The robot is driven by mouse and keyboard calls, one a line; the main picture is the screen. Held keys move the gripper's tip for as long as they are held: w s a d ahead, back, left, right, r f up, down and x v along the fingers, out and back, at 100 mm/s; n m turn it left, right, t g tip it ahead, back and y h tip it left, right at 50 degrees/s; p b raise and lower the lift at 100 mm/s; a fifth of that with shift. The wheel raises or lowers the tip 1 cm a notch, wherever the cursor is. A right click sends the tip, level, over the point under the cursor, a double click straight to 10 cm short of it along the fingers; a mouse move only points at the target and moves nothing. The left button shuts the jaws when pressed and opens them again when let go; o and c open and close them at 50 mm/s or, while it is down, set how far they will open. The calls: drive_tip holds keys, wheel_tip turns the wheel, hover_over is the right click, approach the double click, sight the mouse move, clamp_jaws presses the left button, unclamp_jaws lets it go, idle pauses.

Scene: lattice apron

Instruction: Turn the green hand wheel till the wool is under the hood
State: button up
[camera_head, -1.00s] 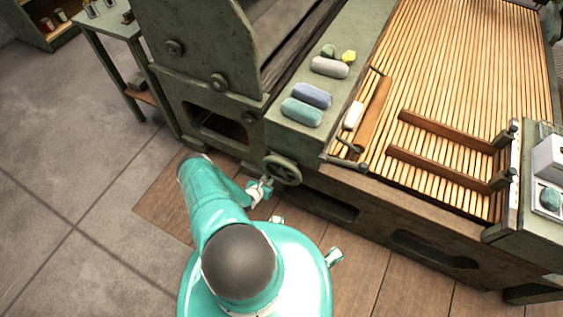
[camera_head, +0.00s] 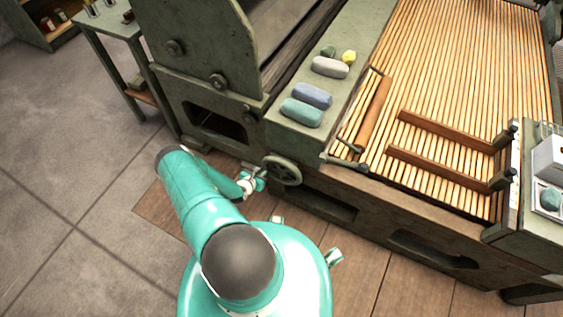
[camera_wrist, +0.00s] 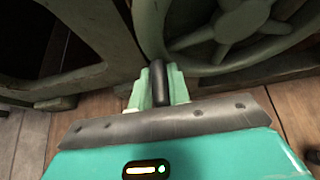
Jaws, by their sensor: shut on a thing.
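The green hand wheel (camera_head: 283,169) is on the front side of the machine and also shows at the top of the wrist view (camera_wrist: 228,28). My gripper (camera_head: 253,183) is at the wheel's left side. In the wrist view its fingers (camera_wrist: 159,85) are shut around the wheel's dark crank handle (camera_wrist: 157,72). The slatted lattice apron (camera_head: 455,65) runs up to the edge of the green hood (camera_head: 294,137). No white wool is visible on the lattice; the space under the hood is hidden.
Several coloured rolls, including a teal one (camera_head: 301,112) and a grey one (camera_head: 330,67), lie on the hood. Brown bars (camera_head: 440,168) lie across the lattice. A small side table (camera_head: 105,24) stands at the left. Floor is clear to the left.

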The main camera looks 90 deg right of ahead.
sight(264, 164)
drive_tip(key=shift+w+d+r, duration=0.15)
drive_tip(key=shift+w+r, duration=0.05)
drive_tip(key=shift+r, duration=0.5)
wheel_tip(264, 164, up, 3)
drive_tip(key=shift+s+f, duration=0.1)
drive_tip(key=o, duration=0.4)
drive_tip(key=shift+s+r, duration=0.1)
drive_tip(key=shift+r, duration=0.1)
drive_tip(key=o, duration=0.4)
drive_tip(key=shift+o, duration=0.2)
drive_tip(key=shift+a+f, duration=0.1)
drive_tip(key=shift+a, duration=0.15)
drive_tip(key=w+a, duration=0.3)
drive_tip(key=a, duration=0.4)
